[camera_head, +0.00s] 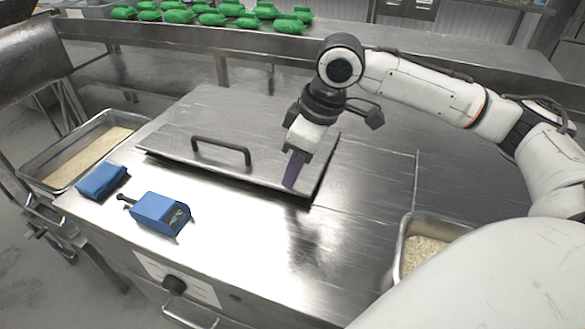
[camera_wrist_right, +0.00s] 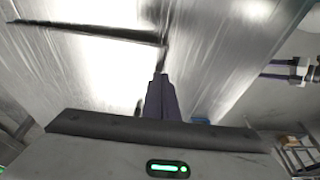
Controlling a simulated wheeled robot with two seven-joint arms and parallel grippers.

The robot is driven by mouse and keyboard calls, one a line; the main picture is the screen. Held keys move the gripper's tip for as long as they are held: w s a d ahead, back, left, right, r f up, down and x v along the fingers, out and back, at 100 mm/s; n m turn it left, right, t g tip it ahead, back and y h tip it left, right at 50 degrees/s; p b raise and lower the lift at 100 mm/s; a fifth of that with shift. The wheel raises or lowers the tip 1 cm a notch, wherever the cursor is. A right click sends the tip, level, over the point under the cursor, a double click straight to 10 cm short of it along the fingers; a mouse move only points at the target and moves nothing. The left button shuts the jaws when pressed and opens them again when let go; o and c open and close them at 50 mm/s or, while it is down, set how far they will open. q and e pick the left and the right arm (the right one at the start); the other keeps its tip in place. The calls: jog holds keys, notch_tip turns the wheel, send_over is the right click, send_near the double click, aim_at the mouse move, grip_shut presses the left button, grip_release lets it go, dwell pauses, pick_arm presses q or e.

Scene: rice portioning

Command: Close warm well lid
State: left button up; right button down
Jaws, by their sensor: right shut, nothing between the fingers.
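The warm well lid (camera_head: 175,147) is a flat steel plate with a dark edge and a black bar handle (camera_head: 221,148). It lies on the steel counter in the head view and looks flat or nearly flat over the well. My right gripper (camera_head: 292,172) points down at the lid's right end, to the right of the handle. Its dark purple fingers are shut and hold nothing. I cannot tell whether they touch the lid. In the right wrist view the fingers (camera_wrist_right: 161,98) are together in front of a shiny steel surface. My left gripper is not in view.
A blue scoop-like tool (camera_head: 160,212) and a folded blue cloth (camera_head: 101,180) lie at the counter's left front. A rice pan (camera_head: 31,166) stands at far left, another (camera_head: 404,238) at front right. Green bundles (camera_head: 212,19) line the rear shelf. The counter's front middle is clear.

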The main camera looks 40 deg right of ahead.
jog(key=f, duration=0.1)
jog(key=f+p, duration=0.1)
jog(key=shift+s+a+f, duration=0.2)
jog(key=shift+f, duration=0.15)
jog(key=shift+s+a+f, duration=0.1)
jog(key=shift+s+f, duration=0.05)
jog(key=shift+f, duration=0.1)
jog(key=r+p, duration=0.5)
jog(key=shift+w+r, duration=0.2)
jog(key=shift+r, duration=0.05)
jog(key=b+v, duration=0.1)
jog(key=v, duration=0.8)
jog(key=shift+s+a+r, duration=0.15)
jog(key=shift+s, duration=0.1)
